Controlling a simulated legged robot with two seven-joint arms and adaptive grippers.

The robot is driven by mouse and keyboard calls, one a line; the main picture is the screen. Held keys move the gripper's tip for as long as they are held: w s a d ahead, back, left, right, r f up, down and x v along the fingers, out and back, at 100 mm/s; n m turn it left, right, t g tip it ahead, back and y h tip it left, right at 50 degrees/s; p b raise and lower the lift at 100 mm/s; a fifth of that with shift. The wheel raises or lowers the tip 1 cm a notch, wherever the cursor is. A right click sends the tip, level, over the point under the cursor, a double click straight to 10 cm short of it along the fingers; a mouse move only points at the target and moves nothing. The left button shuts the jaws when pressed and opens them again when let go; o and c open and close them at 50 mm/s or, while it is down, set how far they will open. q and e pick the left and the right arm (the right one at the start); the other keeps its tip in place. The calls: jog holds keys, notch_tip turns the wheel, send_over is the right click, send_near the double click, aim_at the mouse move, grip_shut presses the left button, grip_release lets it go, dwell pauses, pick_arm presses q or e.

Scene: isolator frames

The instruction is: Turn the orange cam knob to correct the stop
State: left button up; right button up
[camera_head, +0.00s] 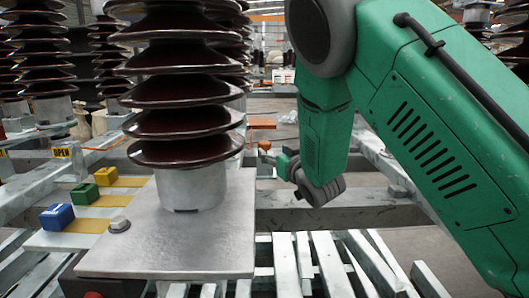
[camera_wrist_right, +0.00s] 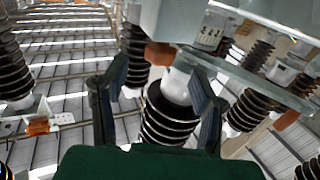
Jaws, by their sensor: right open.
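My right gripper (camera_head: 283,164) hangs from the green arm at the right of the head view, beyond the front plate. In the right wrist view its two dark fingers (camera_wrist_right: 158,80) are spread wide with nothing gripped. A small orange knob-like piece (camera_head: 265,146) shows just left of the fingers in the head view; I cannot tell whether they touch. In the wrist view an orange-brown block (camera_wrist_right: 159,54) appears between the fingertips, seemingly beyond them. I cannot tell for sure whether these are the same piece or which is the cam knob. My left gripper is not in view.
A large brown ribbed insulator (camera_head: 190,105) stands on a metal plate (camera_head: 180,243). Slatted metal rails lie below my arm. More insulators (camera_wrist_right: 168,118) stand around.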

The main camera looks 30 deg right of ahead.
aim_at(268, 147)
jog(key=w, duration=0.2)
jog(key=w+b, duration=0.1)
jog(key=w, duration=0.1)
jog(key=w+d, duration=0.1)
jog(key=w, duration=0.1)
jog(key=shift+w+b, duration=0.2)
jog(key=shift+b, duration=0.1)
grip_shut()
